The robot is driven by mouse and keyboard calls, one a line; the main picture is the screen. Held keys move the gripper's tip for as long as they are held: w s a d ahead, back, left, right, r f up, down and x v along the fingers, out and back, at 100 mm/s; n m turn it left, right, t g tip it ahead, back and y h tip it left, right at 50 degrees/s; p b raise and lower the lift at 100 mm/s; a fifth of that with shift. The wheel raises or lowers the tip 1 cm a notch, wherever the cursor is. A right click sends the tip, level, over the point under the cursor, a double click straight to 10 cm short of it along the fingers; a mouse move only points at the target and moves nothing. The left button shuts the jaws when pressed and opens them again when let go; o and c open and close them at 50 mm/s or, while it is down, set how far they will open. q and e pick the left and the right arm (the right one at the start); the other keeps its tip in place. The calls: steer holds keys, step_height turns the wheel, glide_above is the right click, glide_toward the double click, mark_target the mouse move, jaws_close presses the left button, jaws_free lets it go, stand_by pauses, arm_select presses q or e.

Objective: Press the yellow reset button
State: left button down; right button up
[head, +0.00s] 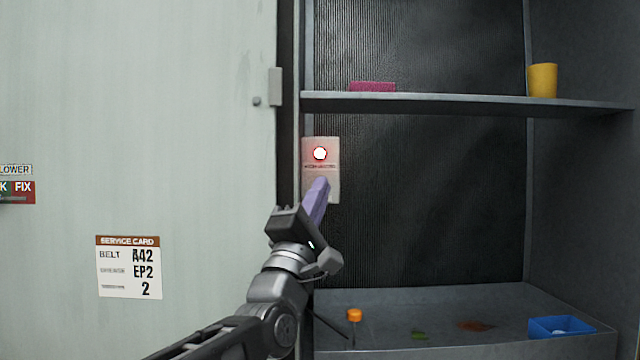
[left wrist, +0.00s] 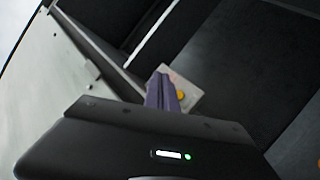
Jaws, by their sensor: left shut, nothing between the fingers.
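A light grey panel (head: 333,165) with a glowing white lamp ringed in red (head: 320,153) is fixed at the left of the dark cooler bay. My left gripper (head: 321,182), with purple fingers, is shut and empty, its tips over the lower part of this panel, below the lamp. In the head view the fingers hide the yellow button. In the left wrist view the yellow button (left wrist: 180,95) shows on the panel (left wrist: 192,100), just right of the purple fingers (left wrist: 160,78). I cannot tell whether the tips touch it. My right gripper is not in view.
A grey shelf (head: 450,101) above holds a yellow cup (head: 542,80) and a pink block (head: 372,87). Below, a tray (head: 450,300) has an orange-topped item (head: 354,316) and a blue bin (head: 560,328). A pale door with a service card (head: 129,267) stands at left.

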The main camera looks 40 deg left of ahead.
arm_select(q)
steer(key=w+a+p, duration=0.3)
steer(key=w+a, duration=0.2)
steer(key=w, duration=0.1)
steer(key=shift+w, duration=0.2)
steer(key=shift+w, duration=0.15)
stand_by(2.0)
steer(key=shift+w+a, duration=0.2)
steer(key=shift+w+a, duration=0.3)
steer(key=shift+w, duration=0.05)
stand_by(0.8)
steer(key=shift+s+d+b, duration=0.55)
steer(key=shift+s+b, duration=0.15)
steer(key=shift+b, duration=0.15)
